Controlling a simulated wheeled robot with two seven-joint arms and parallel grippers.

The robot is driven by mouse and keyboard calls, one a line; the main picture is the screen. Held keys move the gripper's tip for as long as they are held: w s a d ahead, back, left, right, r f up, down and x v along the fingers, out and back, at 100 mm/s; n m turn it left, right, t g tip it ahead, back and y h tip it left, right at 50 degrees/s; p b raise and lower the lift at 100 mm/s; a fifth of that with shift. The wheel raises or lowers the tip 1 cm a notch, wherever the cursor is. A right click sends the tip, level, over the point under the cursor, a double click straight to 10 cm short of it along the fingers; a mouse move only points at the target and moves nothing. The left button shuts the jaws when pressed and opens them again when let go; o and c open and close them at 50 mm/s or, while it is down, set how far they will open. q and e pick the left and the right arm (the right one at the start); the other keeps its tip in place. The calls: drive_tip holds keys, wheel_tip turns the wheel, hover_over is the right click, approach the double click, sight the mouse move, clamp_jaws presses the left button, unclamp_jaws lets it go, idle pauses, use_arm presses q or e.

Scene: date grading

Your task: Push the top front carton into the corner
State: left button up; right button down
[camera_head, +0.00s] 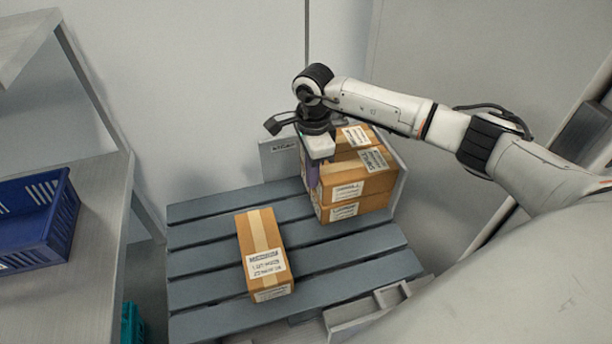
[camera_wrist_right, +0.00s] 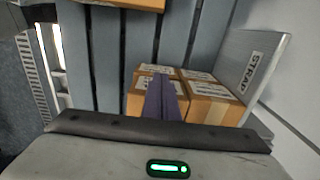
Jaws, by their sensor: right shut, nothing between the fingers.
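The top front carton (camera_head: 347,178) is brown with white labels and sits on a lower carton (camera_head: 352,209) at the back right of the slatted pallet (camera_head: 205,240). Another top carton (camera_head: 347,149) is behind it. Upright grey panels stand at the pallet's back (camera_head: 280,160) and right side (camera_head: 400,188), forming the corner. My right gripper (camera_head: 313,172) is shut and empty, its purple fingers pointing down at the left side of the stack. In the right wrist view the fingers (camera_wrist_right: 161,97) overlap the cartons; contact is unclear. My left gripper is not in view.
A single taped carton (camera_head: 258,235) lies on the pallet's front middle, apart from the stack. A blue crate (camera_head: 50,228) stands on a grey table at the left, with a teal crate (camera_head: 132,325) below. The pallet's left slats are clear.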

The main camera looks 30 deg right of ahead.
drive_tip(key=shift+a, duration=0.1)
drive_tip(key=w+a+r, duration=0.1)
drive_tip(key=a+r, duration=0.2)
drive_tip(key=r, duration=0.7)
drive_tip(key=shift+a+b, duration=0.3)
drive_tip(key=shift+a, duration=0.05)
